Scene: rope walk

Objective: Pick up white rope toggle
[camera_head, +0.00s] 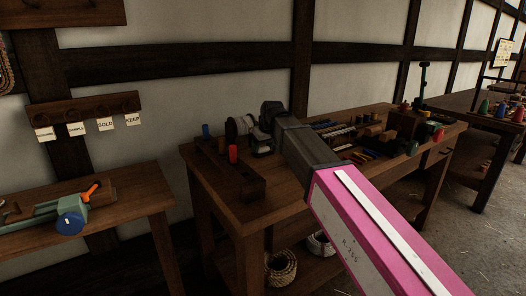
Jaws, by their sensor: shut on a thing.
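My gripper (259,142) is at the end of my pink and dark grey arm, over the left part of the middle workbench (222,196). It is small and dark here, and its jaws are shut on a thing. A small pale piece (244,124) shows right at the gripper's left side, and I take it for the white rope toggle. It is partly hidden by the gripper, and its full shape cannot be made out.
A red spool (233,153) and a blue one (206,130) stand left of my gripper. Several small tools and coloured cones lie on the right of the bench. Rope coils (281,268) lie below. A side table (130,205) stands at left.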

